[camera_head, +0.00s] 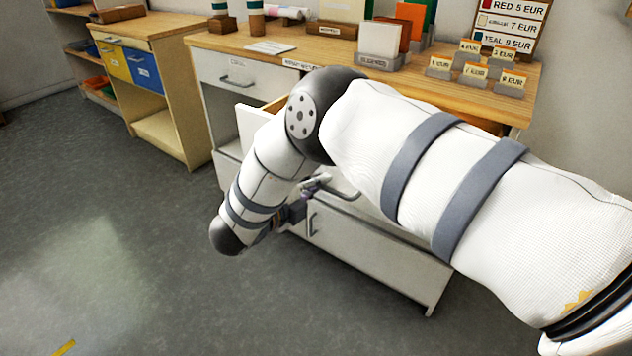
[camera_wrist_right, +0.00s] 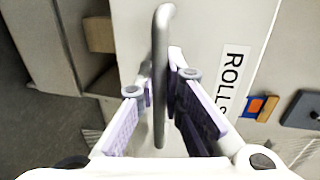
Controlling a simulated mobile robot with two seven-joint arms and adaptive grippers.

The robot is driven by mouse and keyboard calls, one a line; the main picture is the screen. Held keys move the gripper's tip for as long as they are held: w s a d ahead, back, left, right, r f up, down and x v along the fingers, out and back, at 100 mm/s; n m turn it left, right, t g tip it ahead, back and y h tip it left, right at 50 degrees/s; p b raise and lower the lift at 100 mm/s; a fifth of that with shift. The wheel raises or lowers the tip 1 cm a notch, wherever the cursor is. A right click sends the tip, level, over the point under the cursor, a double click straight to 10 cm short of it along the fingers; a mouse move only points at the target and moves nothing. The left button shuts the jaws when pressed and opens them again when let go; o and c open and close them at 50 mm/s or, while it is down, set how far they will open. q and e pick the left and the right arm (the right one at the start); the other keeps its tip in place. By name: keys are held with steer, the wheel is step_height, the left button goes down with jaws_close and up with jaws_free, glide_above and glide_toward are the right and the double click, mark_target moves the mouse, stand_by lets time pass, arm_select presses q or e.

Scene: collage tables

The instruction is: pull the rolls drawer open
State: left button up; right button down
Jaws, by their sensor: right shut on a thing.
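The rolls drawer (camera_wrist_right: 205,30) has a pale front with a label reading ROLLS (camera_wrist_right: 233,80) in the right wrist view. In the head view, the left end of a white drawer front (camera_head: 251,122) stands out from the desk with a strip of wood behind it, so it looks part open. My arm hides most of that front. The grey bar handle (camera_wrist_right: 161,75) lies between the fingers of my right gripper (camera_wrist_right: 163,90), which is shut on it. My left gripper is not in view.
The wooden desk top (camera_head: 225,43) carries card holders, price tags (camera_head: 440,63) and a price board (camera_head: 510,28). Another closed drawer (camera_head: 240,75) is at the left. A lower white front (camera_head: 375,255) lies beneath. The grey floor (camera_head: 120,230) at left is clear.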

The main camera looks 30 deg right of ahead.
steer(key=c, duration=1.7)
jaws_free()
steer(key=v, duration=1.2)
steer(key=shift+f, duration=0.1)
